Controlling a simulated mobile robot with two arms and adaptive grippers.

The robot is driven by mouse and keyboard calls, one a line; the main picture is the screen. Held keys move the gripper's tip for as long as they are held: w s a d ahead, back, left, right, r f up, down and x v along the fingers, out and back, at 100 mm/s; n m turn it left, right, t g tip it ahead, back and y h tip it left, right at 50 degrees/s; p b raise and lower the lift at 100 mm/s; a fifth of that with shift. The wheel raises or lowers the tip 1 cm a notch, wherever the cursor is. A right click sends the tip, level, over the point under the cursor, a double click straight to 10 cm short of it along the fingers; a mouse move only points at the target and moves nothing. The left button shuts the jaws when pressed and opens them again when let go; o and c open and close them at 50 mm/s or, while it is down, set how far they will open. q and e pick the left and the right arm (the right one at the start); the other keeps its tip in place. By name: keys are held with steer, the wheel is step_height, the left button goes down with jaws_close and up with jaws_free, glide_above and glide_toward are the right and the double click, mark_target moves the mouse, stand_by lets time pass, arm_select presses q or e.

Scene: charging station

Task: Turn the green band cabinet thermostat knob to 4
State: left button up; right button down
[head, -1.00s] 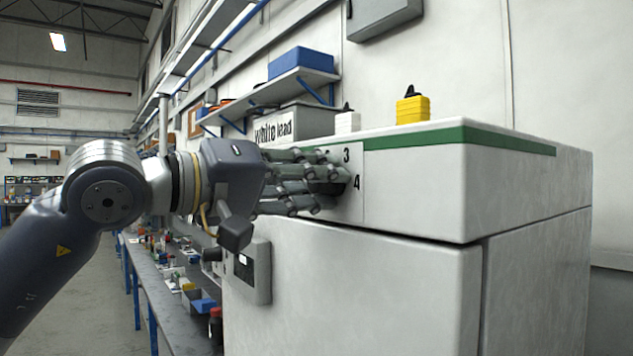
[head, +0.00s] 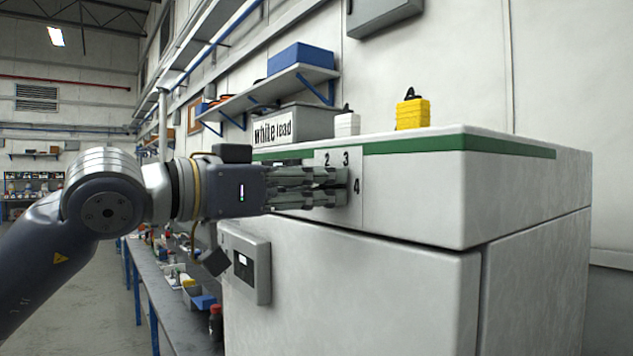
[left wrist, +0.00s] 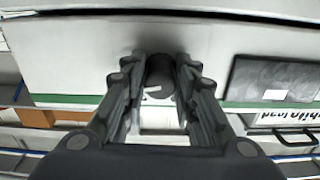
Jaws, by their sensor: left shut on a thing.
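The green band cabinet (head: 420,190) stands at the right in the head view, with a green stripe along its top edge. In the left wrist view the round dark knob (left wrist: 160,71) sits between the fingertips. A short pale mark shows on it, pointing roughly left in that picture. The exact setting cannot be read. My right gripper is not in view.
A yellow padlock-like block (head: 412,113) and a white one (head: 347,123) stand on the cabinet top. A grey control box (head: 250,268) juts from the front below my gripper. A "white lead" box (head: 300,123) and a cluttered bench (head: 160,285) lie behind.

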arm_select(q)
steer(key=shift+f+m, duration=0.2)
steer(key=shift+m, duration=1)
steer(key=o, duration=1)
steer(key=shift+o, duration=0.2)
steer(key=shift+s+a+r, duration=0.1)
steer(key=shift+a, duration=0.1)
steer(key=v, duration=0.7)
